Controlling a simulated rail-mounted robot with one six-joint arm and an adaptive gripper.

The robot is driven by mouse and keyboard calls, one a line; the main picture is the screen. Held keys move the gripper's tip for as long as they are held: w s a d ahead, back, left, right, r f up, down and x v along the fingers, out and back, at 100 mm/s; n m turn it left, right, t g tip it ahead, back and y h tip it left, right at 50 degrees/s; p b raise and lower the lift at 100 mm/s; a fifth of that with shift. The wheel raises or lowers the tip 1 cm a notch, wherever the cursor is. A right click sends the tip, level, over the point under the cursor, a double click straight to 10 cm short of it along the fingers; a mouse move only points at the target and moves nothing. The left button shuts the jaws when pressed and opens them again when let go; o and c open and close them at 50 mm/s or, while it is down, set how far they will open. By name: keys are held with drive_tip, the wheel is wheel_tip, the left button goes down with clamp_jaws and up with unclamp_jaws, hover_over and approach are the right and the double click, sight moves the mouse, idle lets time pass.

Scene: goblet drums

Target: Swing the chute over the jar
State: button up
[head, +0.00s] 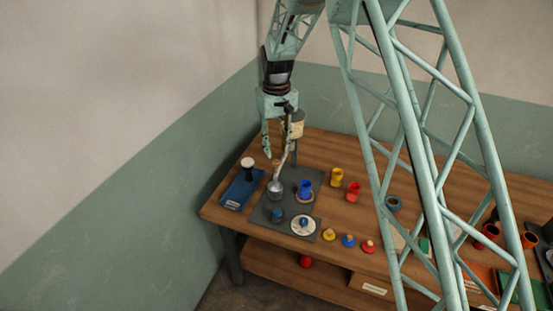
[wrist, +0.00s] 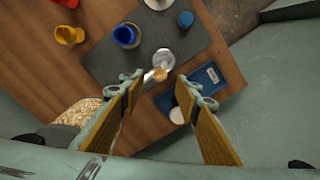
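The pale metal chute (head: 283,166) slopes down from below a hopper (head: 296,128). Its lower end is at or over a round silver vessel (head: 275,188) on the dark mat. In the wrist view the chute (wrist: 149,77) has a tan knob (wrist: 162,74). My gripper (head: 278,149) points down near the chute. In the wrist view my gripper (wrist: 160,86) is open, with the knob showing between its wood-faced fingers; I cannot tell the height gap. A blue goblet-shaped vessel (head: 305,188) stands on the mat to the right. I cannot tell which vessel is the jar.
The grey mat (head: 262,212) also bears a small blue pot (head: 278,214) and a white disc (head: 296,230). A blue tray (head: 236,193) with a black-and-white goblet (head: 248,170) lies at left. Yellow (head: 337,177) and red (head: 353,191) goblets stand right. Grain fills the hopper (wrist: 84,111).

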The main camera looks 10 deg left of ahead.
sight(276, 161)
drive_tip(key=shift+f, duration=2.7)
clamp_jaws()
